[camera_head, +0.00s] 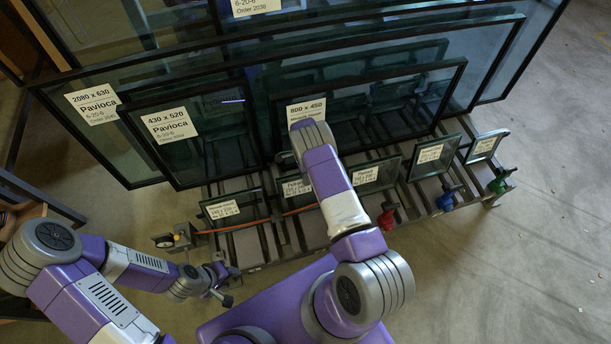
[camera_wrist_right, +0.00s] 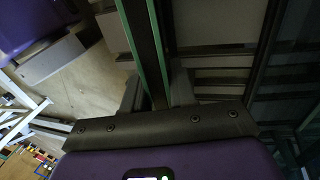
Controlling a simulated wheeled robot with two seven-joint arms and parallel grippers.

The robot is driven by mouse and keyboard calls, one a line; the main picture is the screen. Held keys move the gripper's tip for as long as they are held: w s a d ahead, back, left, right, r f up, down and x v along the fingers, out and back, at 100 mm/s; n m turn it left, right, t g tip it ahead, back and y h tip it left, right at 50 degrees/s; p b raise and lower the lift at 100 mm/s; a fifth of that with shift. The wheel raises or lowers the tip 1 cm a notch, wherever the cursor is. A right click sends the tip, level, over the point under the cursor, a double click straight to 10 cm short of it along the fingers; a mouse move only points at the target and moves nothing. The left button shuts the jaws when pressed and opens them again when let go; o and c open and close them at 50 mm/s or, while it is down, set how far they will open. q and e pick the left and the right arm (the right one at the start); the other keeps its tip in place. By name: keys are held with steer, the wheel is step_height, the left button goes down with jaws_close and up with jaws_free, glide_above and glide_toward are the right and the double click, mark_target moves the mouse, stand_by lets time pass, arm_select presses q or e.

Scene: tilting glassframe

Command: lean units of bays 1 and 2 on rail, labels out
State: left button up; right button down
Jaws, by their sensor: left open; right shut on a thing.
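Several small glass units with white labels stand along the front of the rack: one at the left (camera_head: 252,207), one beside my right forearm (camera_head: 287,199), one right of it (camera_head: 389,169), and two further right (camera_head: 441,165), (camera_head: 473,155). Their labels face the camera. My right gripper is hidden under its arm in the head view. In the right wrist view, the right gripper (camera_wrist_right: 157,93) is shut on a green-edged glass unit with a dark edge (camera_wrist_right: 143,45); I cannot tell which unit. My left gripper (camera_head: 231,286) is open and empty, in front of the rack's left end.
Large framed panes lean behind, including a 430 x 520 unit (camera_head: 222,150) and an 800 x 450 unit (camera_head: 400,85). Red (camera_head: 388,216), blue (camera_head: 446,199) and green (camera_head: 501,181) clamp-like parts sit on the rack front. An orange strip (camera_head: 262,219) crosses it. Floor is clear at right.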

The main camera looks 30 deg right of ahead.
steer(key=shift+w, duration=0.1)
steer(key=c, duration=0.9)
jaws_free()
steer(key=shift+o, duration=0.4)
steer(key=p+v, duration=0.2)
steer(key=v, duration=0.5)
steer(key=shift+r, duration=0.3)
